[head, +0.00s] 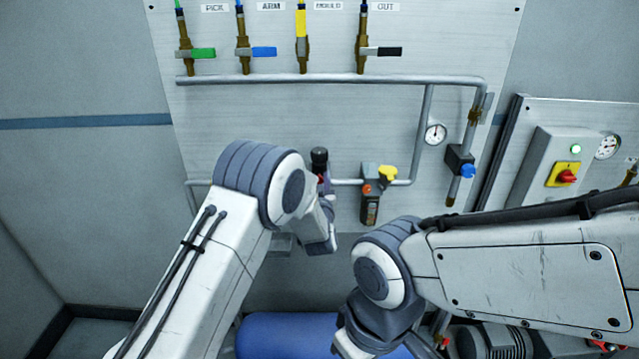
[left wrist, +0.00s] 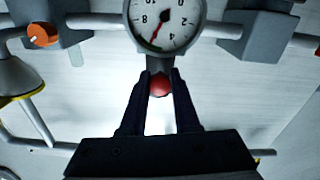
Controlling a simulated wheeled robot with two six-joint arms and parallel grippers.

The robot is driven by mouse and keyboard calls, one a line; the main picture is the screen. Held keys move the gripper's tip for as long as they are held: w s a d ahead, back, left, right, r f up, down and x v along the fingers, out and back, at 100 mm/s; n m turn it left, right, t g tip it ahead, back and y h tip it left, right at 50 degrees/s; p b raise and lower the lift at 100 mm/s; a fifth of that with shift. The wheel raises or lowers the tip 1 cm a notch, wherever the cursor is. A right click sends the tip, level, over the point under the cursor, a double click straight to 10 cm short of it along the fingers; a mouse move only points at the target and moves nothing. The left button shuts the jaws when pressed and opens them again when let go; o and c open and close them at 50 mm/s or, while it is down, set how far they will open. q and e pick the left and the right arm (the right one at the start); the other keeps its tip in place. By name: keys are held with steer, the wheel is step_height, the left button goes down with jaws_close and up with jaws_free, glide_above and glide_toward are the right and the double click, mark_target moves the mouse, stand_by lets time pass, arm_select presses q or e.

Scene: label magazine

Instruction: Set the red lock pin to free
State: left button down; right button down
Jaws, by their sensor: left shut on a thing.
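The red lock pin shows as a round red knob (left wrist: 160,86) below the gauge in the left wrist view. My left gripper (left wrist: 160,78) is shut on it, with one dark finger on each side. In the head view a bit of red (head: 320,180) shows just under a black knob (head: 319,158), and my left wrist hides most of that spot. The pin's shaft is hidden, and I cannot tell its setting.
A round gauge (left wrist: 165,20) sits right by my left fingertips. To the right in the head view is a dark unit with a yellow knob (head: 387,174). A pipe (head: 330,80) crosses the panel. Several lever valves, one with a blue handle (head: 264,52), line the top.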

arm_select(q)
steer(key=shift+s, duration=0.1)
steer(key=c, duration=0.6)
jaws_free()
steer(key=shift+c, duration=0.2)
steer(key=shift+s, duration=0.1)
steer(key=s+b, duration=0.3)
steer(key=s, duration=0.7)
steer(key=shift+s, duration=0.2)
